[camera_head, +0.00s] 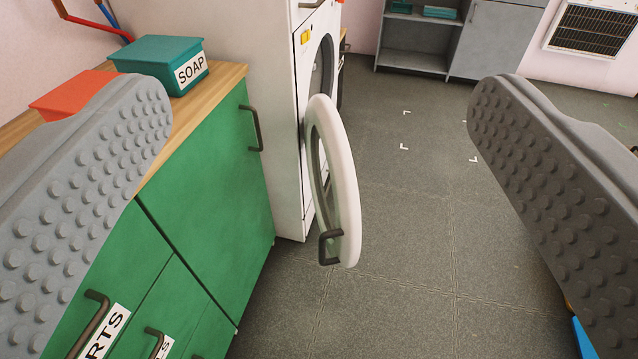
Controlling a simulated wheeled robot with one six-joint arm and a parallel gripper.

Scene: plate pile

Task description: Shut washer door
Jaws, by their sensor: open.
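The washer (259,98) is a white machine left of centre, its front facing right. Its round white door (347,190) stands wide open, swung out from the front. The door has a glass middle and a dark handle (324,247) low on its near edge. My gripper (325,105) is open, with one grey studded finger at the left and one at the right of the picture. The door shows between the fingers, farther off, and neither finger appears to touch it. Most of the washer's opening is hidden by its front edge and the door.
A green cabinet (205,170) with a wooden top stands left of the washer, with handles sticking out. A teal SOAP box (160,62) and a red box (70,95) sit on it. Grey floor (420,240) is clear right of the door. A grey shelf unit (415,45) stands at the back.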

